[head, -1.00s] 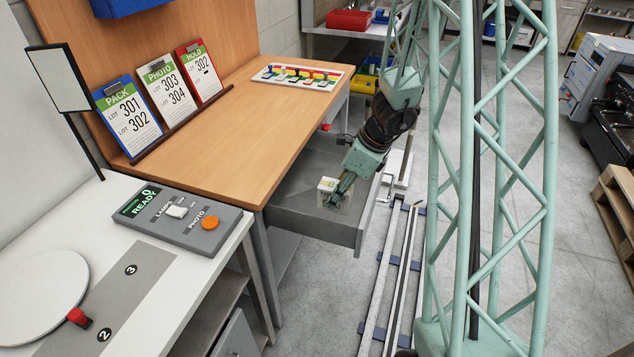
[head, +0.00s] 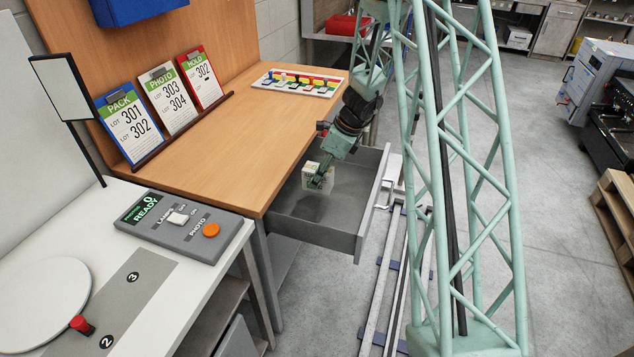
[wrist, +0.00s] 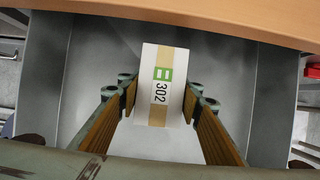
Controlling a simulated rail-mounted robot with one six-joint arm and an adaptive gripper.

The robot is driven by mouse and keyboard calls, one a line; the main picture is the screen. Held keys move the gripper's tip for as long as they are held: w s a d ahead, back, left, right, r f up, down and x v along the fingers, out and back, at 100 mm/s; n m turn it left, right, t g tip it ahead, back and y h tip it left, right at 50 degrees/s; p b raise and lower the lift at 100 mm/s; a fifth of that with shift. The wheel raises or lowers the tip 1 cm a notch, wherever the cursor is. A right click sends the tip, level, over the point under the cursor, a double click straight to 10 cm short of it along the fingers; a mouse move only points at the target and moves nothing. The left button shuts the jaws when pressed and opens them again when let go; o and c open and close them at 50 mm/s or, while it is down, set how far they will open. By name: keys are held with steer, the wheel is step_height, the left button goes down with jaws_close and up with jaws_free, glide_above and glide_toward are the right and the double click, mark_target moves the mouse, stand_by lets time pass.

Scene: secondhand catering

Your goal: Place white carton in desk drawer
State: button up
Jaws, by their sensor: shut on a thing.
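The white carton (head: 310,176) is held by my gripper (head: 318,180) over the open desk drawer (head: 345,240). In the wrist view the carton (wrist: 169,70) has a tan strip, a green mark and the number 302, and it sits between the fingers of my gripper (wrist: 162,105). The gripper is shut on it. The grey drawer floor (wrist: 100,60) lies below and around the carton. In the head view the carton is near the desk-side part of the drawer. I cannot tell whether its base touches the floor.
The wooden desk top (head: 225,140) overhangs the drawer's inner end. Lot cards (head: 165,100) and a rack of coloured pieces (head: 298,82) are on the desk. A grey control box (head: 185,222) sits on the white table at left. The drawer's front half is empty.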

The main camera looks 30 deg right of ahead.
mark_target(330, 169)
steer(key=shift+w, duration=0.65)
steer(key=shift+f, duration=0.1)
steer(key=shift+f+b, duration=0.75)
steer(key=shift+f, duration=0.9)
steer(key=shift+f, duration=0.15)
steer(key=o, duration=1)
steer(key=shift+p+v, duration=1.7)
steer(key=shift+v, duration=4.45)
